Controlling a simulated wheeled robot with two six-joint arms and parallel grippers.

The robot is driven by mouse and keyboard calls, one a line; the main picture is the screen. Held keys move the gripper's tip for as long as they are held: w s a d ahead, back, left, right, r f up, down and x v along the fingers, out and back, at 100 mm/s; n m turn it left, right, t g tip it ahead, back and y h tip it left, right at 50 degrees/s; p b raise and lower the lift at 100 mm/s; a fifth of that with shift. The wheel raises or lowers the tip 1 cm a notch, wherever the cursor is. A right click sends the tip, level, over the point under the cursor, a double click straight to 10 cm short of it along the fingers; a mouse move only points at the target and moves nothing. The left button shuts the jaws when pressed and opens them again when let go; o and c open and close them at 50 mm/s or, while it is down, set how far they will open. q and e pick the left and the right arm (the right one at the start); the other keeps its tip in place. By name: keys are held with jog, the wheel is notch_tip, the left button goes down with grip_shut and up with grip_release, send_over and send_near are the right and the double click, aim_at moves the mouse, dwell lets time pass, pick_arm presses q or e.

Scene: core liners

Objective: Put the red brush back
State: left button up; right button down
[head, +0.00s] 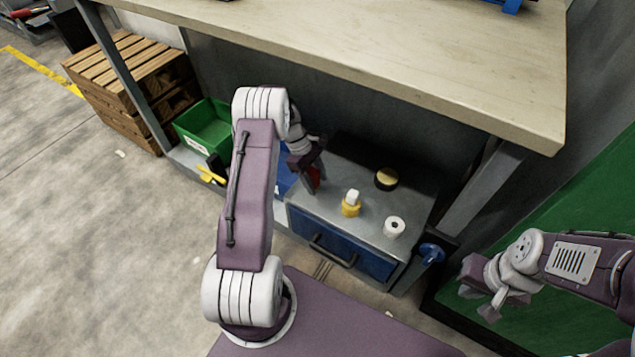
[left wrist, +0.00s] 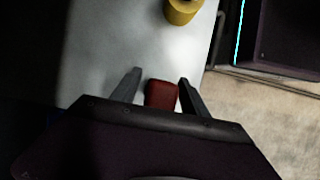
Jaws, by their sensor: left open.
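The red brush (head: 314,176) is near the left end of the grey cabinet top, under the workbench. In the left wrist view a red block-shaped part of it (left wrist: 161,95) shows between my two fingers, with gaps on both sides. My left gripper (head: 309,180) is open around it; it also shows in the left wrist view (left wrist: 157,88). The gripper hides part of the brush in the head view. My right gripper (head: 484,295) hangs at the right, away from the cabinet; its finger gap is not clear.
On the cabinet top (head: 330,205) stand a yellow item with a white top (head: 351,203), a white roll (head: 394,227) and a black-and-yellow round item (head: 386,179). A green bin (head: 205,127) is left. The workbench top (head: 400,60) overhangs the cabinet.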

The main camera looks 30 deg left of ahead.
aim_at(311, 170)
pick_arm(q)
jog(key=p+v, duration=0.2)
jog(key=v, duration=0.4)
jog(key=shift+r+p, duration=0.15)
jog(key=shift+p, duration=0.2)
pick_arm(e)
notch_tip(311, 170, up, 4)
jog(key=shift+f, duration=0.15)
